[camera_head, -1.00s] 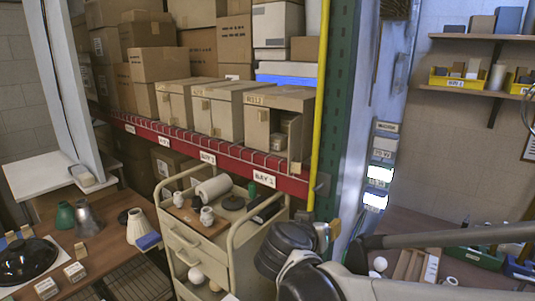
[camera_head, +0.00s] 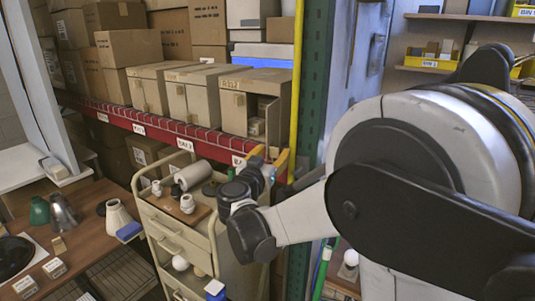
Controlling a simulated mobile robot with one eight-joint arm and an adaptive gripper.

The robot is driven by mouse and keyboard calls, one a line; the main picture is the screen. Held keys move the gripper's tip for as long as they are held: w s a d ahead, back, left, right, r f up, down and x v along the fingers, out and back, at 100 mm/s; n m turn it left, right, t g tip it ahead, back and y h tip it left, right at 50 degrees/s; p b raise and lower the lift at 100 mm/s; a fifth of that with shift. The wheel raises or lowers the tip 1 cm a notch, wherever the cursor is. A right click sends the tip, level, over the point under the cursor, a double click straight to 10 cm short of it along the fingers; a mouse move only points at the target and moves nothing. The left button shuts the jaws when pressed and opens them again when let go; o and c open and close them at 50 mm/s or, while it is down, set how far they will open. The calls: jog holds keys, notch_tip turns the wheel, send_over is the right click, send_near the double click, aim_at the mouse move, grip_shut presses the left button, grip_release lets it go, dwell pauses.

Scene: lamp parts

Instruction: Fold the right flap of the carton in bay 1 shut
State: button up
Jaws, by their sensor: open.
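The carton (camera_head: 234,112) above the bay 1 sign (camera_head: 239,161) stands at the right end of the red-edged shelf. The left part of its front is covered. The right part is open and shows small boxes (camera_head: 257,126) inside. Its right flap (camera_head: 272,120) appears to stand out from the right edge, seen nearly edge-on. My gripper (camera_head: 269,155) is open and empty, its orange-tipped fingers in front of the shelf edge, below the carton's opening. It appears apart from the flap; the exact gap cannot be told.
A yellow pole (camera_head: 295,80) and green upright (camera_head: 314,85) stand just right of the carton. Two more cartons (camera_head: 190,98) stand to its left. A cream cart (camera_head: 160,222) with a roll, jars and other items stands below the shelf. My arm fills the right side.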

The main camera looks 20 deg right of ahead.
jog(key=shift+w+d, duration=0.4)
jog(key=shift+w, duration=0.05)
jog(key=shift+c, duration=0.2)
grip_shut()
jog(key=shift+a, duration=0.1)
jog(key=shift+a+h, duration=0.1)
jog(key=shift+h, duration=0.2)
